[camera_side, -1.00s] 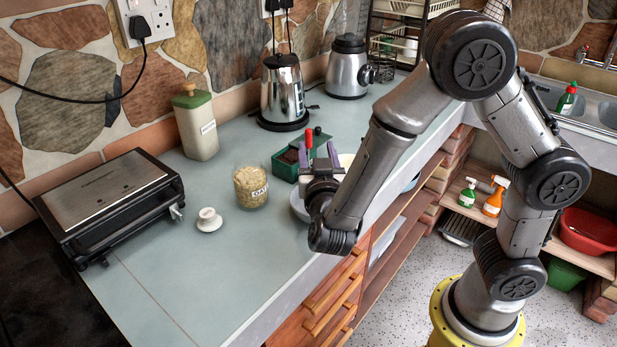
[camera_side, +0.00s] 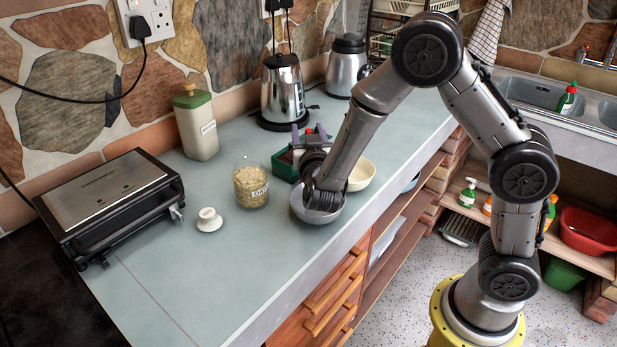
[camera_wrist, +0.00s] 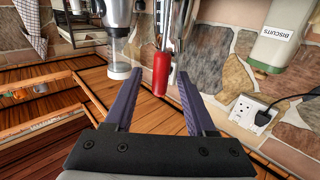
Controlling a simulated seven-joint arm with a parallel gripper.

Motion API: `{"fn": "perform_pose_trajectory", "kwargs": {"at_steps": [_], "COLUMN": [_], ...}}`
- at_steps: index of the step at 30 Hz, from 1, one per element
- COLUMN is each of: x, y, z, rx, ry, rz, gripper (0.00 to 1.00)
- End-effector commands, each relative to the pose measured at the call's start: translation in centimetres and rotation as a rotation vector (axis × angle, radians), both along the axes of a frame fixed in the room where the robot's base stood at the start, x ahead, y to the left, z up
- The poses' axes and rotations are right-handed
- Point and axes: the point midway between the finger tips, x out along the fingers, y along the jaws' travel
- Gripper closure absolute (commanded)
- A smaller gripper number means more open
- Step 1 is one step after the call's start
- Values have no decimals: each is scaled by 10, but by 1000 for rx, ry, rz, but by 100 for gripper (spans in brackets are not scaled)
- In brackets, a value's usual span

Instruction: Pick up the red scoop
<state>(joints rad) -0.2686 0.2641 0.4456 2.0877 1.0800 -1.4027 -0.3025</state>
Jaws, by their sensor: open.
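The red scoop shows in the wrist view as a red handle (camera_wrist: 161,74), between the two purple fingertips and clear of both. My gripper (camera_wrist: 160,74) is open and empty. In the side view my gripper (camera_side: 309,137) is low over the counter, beside the green box (camera_side: 283,170) with dark contents. Only a small red bit of the scoop (camera_side: 309,131) shows there between the fingers. The rest of the scoop is hidden, and I cannot tell how deep between the fingers the handle lies.
A grey bowl (camera_side: 318,213) and cream bowl (camera_side: 362,174) are under and beside my wrist. An oats jar (camera_side: 250,186) and white lidded item (camera_side: 209,220) stand left. A kettle (camera_side: 284,90) and blender (camera_side: 346,65) stand behind. The counter's front left is clear.

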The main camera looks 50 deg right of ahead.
Motion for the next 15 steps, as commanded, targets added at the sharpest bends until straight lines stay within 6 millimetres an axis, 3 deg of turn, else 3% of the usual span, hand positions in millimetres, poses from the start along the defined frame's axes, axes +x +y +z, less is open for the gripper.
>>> {"fn": "perform_pose_trajectory", "kwargs": {"at_steps": [6, 14, 15], "x": [17, 19, 19], "y": [-18, -19, -19], "z": [-1, -1, -1], "rx": [1, 0, -1], "ry": [-1, 0, -1], "rz": [-2, 1, 1], "gripper": [44, 44, 50]}}
